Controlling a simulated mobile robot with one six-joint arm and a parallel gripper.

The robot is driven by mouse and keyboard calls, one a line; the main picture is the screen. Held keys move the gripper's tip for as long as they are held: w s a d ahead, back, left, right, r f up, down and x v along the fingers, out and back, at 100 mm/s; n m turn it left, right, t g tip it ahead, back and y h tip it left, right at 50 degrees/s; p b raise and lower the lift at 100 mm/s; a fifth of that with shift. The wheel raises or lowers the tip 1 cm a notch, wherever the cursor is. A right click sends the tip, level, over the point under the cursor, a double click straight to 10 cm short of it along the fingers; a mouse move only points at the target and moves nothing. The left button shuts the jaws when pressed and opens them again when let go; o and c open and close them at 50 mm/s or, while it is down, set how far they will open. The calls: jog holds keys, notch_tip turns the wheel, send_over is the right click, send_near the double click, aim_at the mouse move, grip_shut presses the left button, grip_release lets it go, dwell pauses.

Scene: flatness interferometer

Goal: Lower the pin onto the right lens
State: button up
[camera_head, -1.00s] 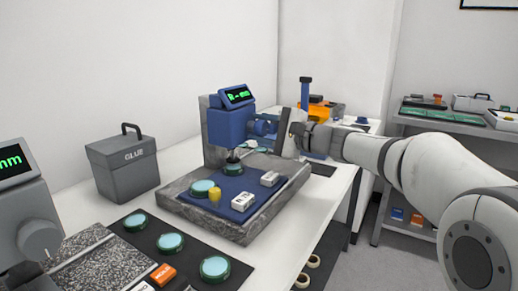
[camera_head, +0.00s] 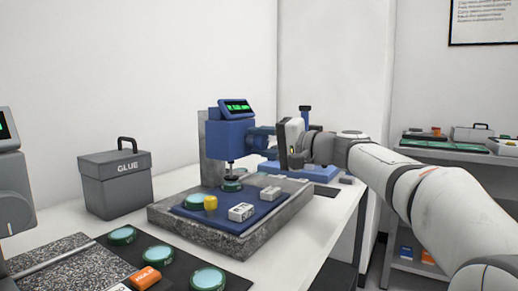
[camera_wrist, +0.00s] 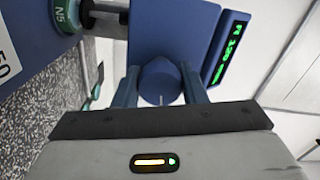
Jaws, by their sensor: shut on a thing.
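The blue measuring head (camera_head: 231,137) with a lit green display (camera_head: 236,107) is on a grey stone stand. Its dark pin (camera_head: 230,168) points down over the right lens (camera_head: 231,186), a green-rimmed disc on the blue plate; I cannot tell whether they touch. The wrist view shows the pin (camera_wrist: 89,60) close to the lens marked N5 (camera_wrist: 66,15). My gripper (camera_wrist: 160,85) is shut on the round blue knob (camera_wrist: 160,80) on the side of the head. My gripper (camera_head: 264,140) also shows in the head view, reaching from the right.
A grey GLUE box (camera_head: 115,183) is at left. More lenses (camera_head: 208,278) and an orange block (camera_head: 146,278) lie on a dark mat in front.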

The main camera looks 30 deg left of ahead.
jog(key=shift+f, duration=0.25)
jog(key=o, duration=1)
jog(key=shift+r, duration=0.2)
jog(key=shift+d, duration=0.15)
jog(key=d, duration=0.5)
jog(key=d+p, duration=0.1)
jog(key=d, duration=0.1)
jog(key=shift+s+d, duration=0.25)
jog(key=shift+d, duration=0.1)
